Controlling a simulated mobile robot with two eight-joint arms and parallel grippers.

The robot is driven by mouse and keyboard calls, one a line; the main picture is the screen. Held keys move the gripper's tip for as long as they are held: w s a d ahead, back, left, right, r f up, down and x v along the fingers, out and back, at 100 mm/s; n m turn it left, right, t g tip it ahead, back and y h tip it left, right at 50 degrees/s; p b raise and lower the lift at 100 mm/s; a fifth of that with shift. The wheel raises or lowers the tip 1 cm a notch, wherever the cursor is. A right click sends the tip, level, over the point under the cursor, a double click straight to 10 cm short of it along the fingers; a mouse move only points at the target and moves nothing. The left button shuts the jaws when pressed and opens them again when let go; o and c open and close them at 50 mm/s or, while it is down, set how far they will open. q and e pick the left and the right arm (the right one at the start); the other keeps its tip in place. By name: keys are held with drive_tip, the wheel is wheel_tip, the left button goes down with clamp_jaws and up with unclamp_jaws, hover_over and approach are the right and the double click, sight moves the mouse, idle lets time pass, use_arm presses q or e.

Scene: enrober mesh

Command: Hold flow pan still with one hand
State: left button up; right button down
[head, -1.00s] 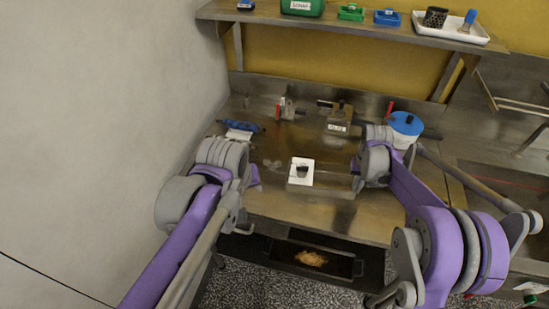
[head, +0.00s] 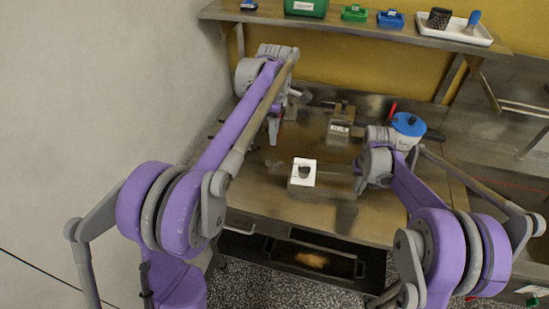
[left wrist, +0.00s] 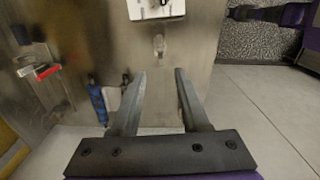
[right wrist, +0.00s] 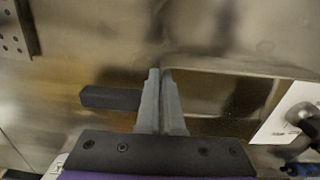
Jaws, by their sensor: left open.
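A low metal pan (head: 340,187), which I take to be the flow pan, sits on the steel table in the head view. Its wall shows in the right wrist view (right wrist: 240,66). My right gripper (head: 358,178) is at the pan's right end; in the right wrist view its fingers (right wrist: 161,75) are close together and appear closed on the thin wall. My left gripper (head: 274,138) is over the back left of the table, apart from the pan. In the left wrist view its fingers (left wrist: 160,73) are spread with nothing between them.
A white card (head: 303,172) with a dark patch is at the pan's left end. A blue-lidded pot (head: 408,124) stands right, a metal block (head: 340,122) behind. A shelf (head: 350,25) with bins is above. A blue item (left wrist: 98,102) lies near the left fingers.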

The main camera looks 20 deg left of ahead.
sight(274, 161)
use_arm(q)
wheel_tip(274, 161, down, 12)
drive_tip(key=shift+r, duration=0.1)
idle(0.4)
clamp_jaws()
